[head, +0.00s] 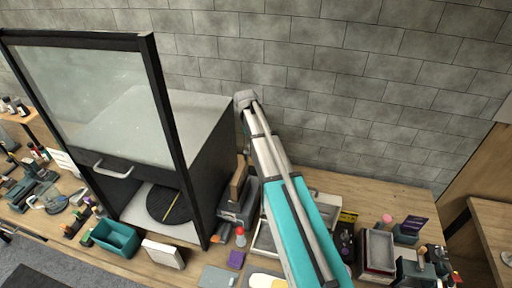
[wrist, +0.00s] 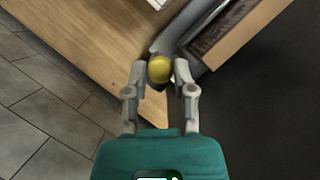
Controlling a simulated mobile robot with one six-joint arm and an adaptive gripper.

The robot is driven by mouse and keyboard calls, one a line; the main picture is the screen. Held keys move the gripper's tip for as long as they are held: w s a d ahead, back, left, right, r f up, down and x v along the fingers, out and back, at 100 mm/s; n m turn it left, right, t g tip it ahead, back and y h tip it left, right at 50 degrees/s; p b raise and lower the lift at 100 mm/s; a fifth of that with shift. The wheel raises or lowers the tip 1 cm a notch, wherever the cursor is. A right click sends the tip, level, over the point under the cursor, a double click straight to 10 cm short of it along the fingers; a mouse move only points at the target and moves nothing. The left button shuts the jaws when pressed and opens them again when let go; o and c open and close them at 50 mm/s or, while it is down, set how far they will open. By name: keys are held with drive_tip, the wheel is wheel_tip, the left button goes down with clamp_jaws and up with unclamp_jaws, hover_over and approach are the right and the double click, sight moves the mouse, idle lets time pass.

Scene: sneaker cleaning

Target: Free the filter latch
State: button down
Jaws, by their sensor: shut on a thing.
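In the wrist view my gripper (wrist: 160,72) has its two grey fingers closed on the sides of a round yellow knob (wrist: 159,67), which looks like the filter latch. The knob sits at the end of a grey part (wrist: 182,28), beside a dark panel with a wooden edge (wrist: 225,32), perhaps the filter. How the knob joins these parts is hidden. In the head view my teal and grey arm reaches up toward the right rear of the black-framed booth (head: 203,150). My fingers and the knob cannot be seen there.
The booth has a raised clear front panel (head: 95,95) and a dark round turntable (head: 168,202) inside. A teal bin (head: 115,238) and a white box (head: 163,253) stand in front. Trays and small items crowd the bench at right. A block wall (head: 330,90) stands behind.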

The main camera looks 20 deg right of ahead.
drive_tip(key=shift+c, duration=2.3)
unclamp_jaws()
drive_tip(key=shift+w, duration=0.1)
drive_tip(key=shift+s+m, duration=0.2)
drive_tip(key=shift+m, duration=0.2)
